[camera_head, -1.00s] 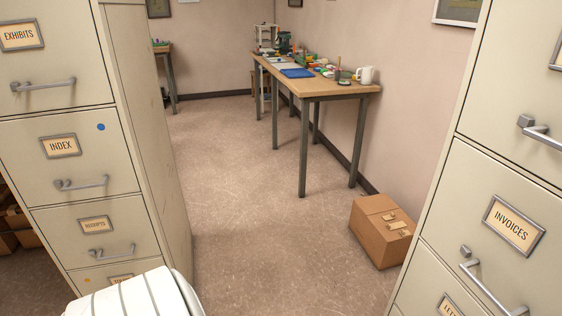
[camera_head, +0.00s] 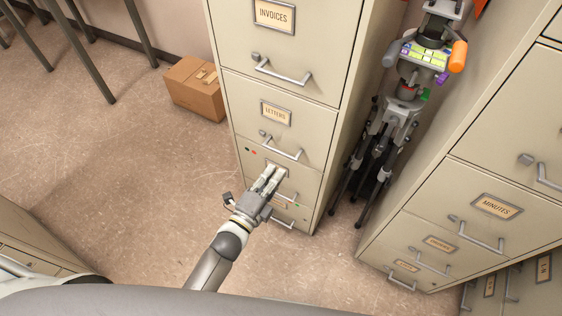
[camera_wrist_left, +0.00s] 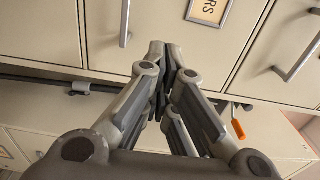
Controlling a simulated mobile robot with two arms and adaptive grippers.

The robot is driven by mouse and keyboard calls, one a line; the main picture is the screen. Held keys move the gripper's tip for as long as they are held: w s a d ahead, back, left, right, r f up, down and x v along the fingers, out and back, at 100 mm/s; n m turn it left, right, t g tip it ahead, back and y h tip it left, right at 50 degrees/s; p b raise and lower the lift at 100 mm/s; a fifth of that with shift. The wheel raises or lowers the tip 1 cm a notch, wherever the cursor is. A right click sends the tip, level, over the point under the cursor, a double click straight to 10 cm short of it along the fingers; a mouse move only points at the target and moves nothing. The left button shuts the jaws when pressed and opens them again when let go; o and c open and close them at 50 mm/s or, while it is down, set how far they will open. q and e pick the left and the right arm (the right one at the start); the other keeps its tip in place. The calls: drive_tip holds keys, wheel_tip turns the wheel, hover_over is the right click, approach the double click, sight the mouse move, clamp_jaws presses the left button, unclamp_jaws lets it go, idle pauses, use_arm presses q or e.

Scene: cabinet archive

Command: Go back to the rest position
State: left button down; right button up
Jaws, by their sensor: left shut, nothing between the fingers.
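My left gripper (camera_head: 269,180) reaches up from the bottom of the head view, in front of the lower drawers of the filing cabinet (camera_head: 292,55) labelled INVOICES and LETTERS. Its fingers are shut and empty. In the left wrist view the fingertips (camera_wrist_left: 165,52) meet in the middle, with beige drawer fronts (camera_wrist_left: 150,20) beyond them. I cannot tell whether the fingers touch the cabinet. My right gripper is not in view.
A cardboard box (camera_head: 196,92) sits on the floor left of the cabinet. A tripod-like stand (camera_head: 385,140) with an orange handle stands between this cabinet and the one labelled MINUTES (camera_head: 480,190). Open floor (camera_head: 110,160) lies to the left.

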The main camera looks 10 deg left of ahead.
use_arm(q)
drive_tip(key=s+a+f+n+g+y+p, duration=0.1)
drive_tip(key=s+a+f+n+g, duration=0.2)
drive_tip(key=f, duration=0.5)
drive_tip(key=s+a+f+n+g+y, duration=0.1)
drive_tip(key=s+f+n+g, duration=0.15)
drive_tip(key=s+f, duration=0.35)
drive_tip(key=s+a+f+n+g+y+p, duration=0.15)
drive_tip(key=s+f+n, duration=0.25)
drive_tip(key=f, duration=0.5)
drive_tip(key=s+a+f+n+g+y, duration=0.1)
drive_tip(key=s+a+f+n+g, duration=0.2)
drive_tip(key=s, duration=0.6)
drive_tip(key=s+a+f+n+g, duration=0.3)
drive_tip(key=s+f, duration=0.3)
drive_tip(key=s, duration=0.3)
drive_tip(key=s+a+f+n+g+y, duration=0.1)
drive_tip(key=s+a+f+n+g, duration=0.2)
drive_tip(key=s, duration=0.6)
wheel_tip(320, 180, down, 3)
drive_tip(key=shift+r+n+y+p, duration=0.2)
drive_tip(key=shift+n+y+p, duration=0.15)
drive_tip(key=shift+n+p, duration=0.1)
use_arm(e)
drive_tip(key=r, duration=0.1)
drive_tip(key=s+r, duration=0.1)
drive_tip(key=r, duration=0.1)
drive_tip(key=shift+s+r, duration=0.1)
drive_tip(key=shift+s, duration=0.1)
